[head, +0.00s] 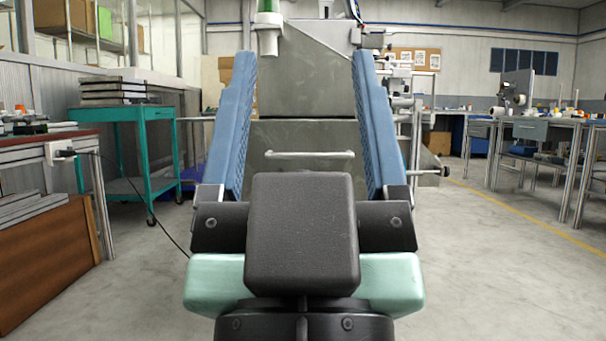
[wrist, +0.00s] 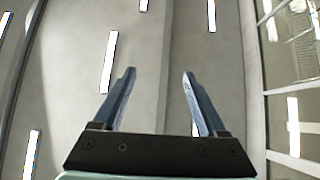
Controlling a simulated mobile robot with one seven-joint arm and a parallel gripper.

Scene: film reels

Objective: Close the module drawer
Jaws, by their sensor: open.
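A grey metal module (head: 310,80) stands straight ahead in the head view. Below a dark horizontal line on it is a grey drawer front (head: 290,137) with a pale horizontal bar handle (head: 309,154). I cannot tell from here how far the drawer stands out. My gripper (head: 303,60) is open and empty, and its two blue fingers frame the module and handle in the picture. My gripper's black body hides the lower part of the drawer front. In the wrist view my gripper (wrist: 158,73) shows its spread fingers against the ceiling; no drawer shows there.
A teal cart (head: 130,112) and a brown-topped bench (head: 45,140) stand at left. A workbench (head: 530,125) stands at right. A green-and-white cylinder (head: 268,30) shows near the module's top. Grey floor is clear at right, with a yellow line (head: 520,215).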

